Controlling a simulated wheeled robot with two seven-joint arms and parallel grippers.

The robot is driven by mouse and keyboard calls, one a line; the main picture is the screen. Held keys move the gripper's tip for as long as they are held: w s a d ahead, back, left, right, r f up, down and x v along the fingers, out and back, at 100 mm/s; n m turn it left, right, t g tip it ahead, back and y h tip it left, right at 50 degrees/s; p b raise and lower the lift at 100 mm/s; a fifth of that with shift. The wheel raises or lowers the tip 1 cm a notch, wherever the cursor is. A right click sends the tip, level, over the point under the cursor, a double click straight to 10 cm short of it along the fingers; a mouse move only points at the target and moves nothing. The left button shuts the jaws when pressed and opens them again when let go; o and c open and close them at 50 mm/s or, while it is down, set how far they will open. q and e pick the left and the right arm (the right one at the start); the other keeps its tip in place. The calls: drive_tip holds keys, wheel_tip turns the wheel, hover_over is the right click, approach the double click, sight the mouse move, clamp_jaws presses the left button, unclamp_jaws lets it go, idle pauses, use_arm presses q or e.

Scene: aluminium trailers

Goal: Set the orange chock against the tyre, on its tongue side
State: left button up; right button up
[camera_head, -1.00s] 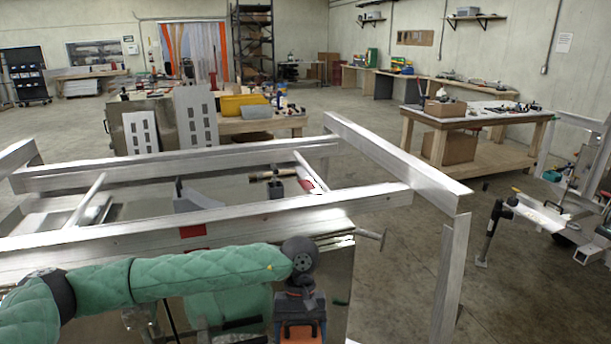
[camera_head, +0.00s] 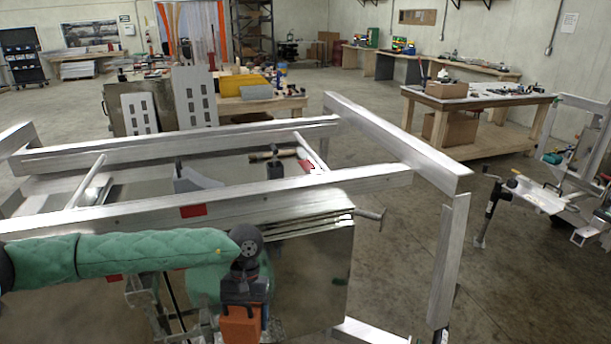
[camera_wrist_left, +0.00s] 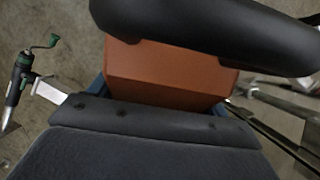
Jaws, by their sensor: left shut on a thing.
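The orange chock (camera_head: 240,325) is held low in front of the aluminium trailer frame (camera_head: 268,203), at the bottom of the head view. My left gripper (camera_head: 243,301) is shut on it and points down. The chock also shows in the left wrist view (camera_wrist_left: 165,75), between two dark gripper parts that cover its upper and lower edges. I cannot make out the tyre in either view, so I cannot tell how far the chock is from it. My right gripper is not in view.
A shiny panel (camera_head: 315,270) and a peg-like bar end (camera_head: 370,214) are just right of my left gripper. A frame post (camera_head: 450,260) stands farther right. Concrete floor (camera_head: 395,250) is open between panel and post.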

sight(223, 315)
use_arm(q)
drive_tip(key=shift+n, duration=0.5)
drive_tip(key=shift+w+a, duration=0.15)
drive_tip(key=shift+a, duration=1.35)
drive_tip(key=shift+w+a, duration=0.1)
drive_tip(key=shift+a, duration=1.35)
drive_tip(key=shift+d+f, duration=0.1)
drive_tip(key=shift+f, duration=0.05)
